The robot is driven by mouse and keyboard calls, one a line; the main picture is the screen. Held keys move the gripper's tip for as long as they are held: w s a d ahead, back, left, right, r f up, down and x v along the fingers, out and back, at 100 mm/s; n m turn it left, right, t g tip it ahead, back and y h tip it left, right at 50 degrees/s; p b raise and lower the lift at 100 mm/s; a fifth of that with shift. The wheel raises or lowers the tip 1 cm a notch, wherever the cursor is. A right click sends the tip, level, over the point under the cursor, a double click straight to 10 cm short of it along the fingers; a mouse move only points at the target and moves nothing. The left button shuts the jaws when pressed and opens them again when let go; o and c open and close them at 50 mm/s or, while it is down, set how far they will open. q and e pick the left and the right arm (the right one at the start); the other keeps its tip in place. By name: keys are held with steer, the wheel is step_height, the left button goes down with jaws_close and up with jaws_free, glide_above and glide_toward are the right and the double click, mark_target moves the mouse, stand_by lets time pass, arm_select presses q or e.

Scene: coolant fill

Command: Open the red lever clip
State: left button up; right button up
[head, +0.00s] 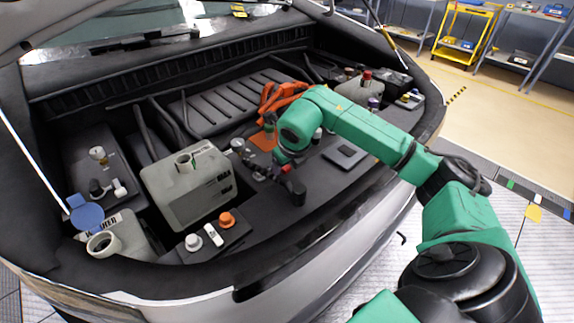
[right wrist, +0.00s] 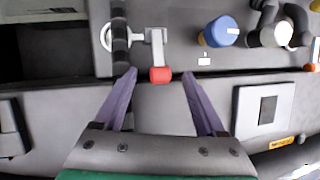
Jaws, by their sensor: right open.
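The red lever clip shows in the right wrist view as a light metal bracket with a red tip (right wrist: 160,75). It sits beside a dark ribbed hose (right wrist: 119,30), and the lever points toward my gripper. In the head view a small red spot (head: 287,168) near my right wrist appears to be the same tip. My right gripper (right wrist: 158,73) is open, with one finger on each side of the red tip and nothing visibly held. I cannot tell whether a finger touches the lever. In the head view my right arm partly hides this spot. My left gripper is not in view.
A blue cap (right wrist: 221,31) stands right of the clip in the wrist view. In the head view a grey-beige tank (head: 190,190) stands left of my gripper, and orange cables (head: 280,98) lie behind it. The bay's front edge (head: 310,235) is in front.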

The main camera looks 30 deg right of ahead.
jaws_close()
steer(key=shift+w+r+g+p, duration=0.1)
steer(key=shift+r+g+p, duration=0.25)
steer(key=shift+p, duration=0.3)
steer(key=r+g+p, duration=0.1)
steer(key=p, duration=0.1)
steer(key=w+g+p, duration=0.1)
steer(key=p, duration=0.1)
steer(key=shift+a+r, duration=0.15)
steer(key=shift+r, duration=0.2)
steer(key=shift+w+r+g+p, duration=0.1)
steer(key=shift+w+g+p, duration=0.1)
steer(key=shift+g+p, duration=0.3)
steer(key=shift+w+r+g+h+p, duration=0.1)
steer(key=shift+w+g+h+p, duration=0.25)
steer(key=shift+g+p, duration=0.25)
steer(key=shift+w+a+r+n+g, duration=0.1)
steer(key=shift+w+n+g, duration=0.3)
steer(key=shift+g, duration=0.55)
steer(key=shift+w, duration=0.15)
jaws_free()
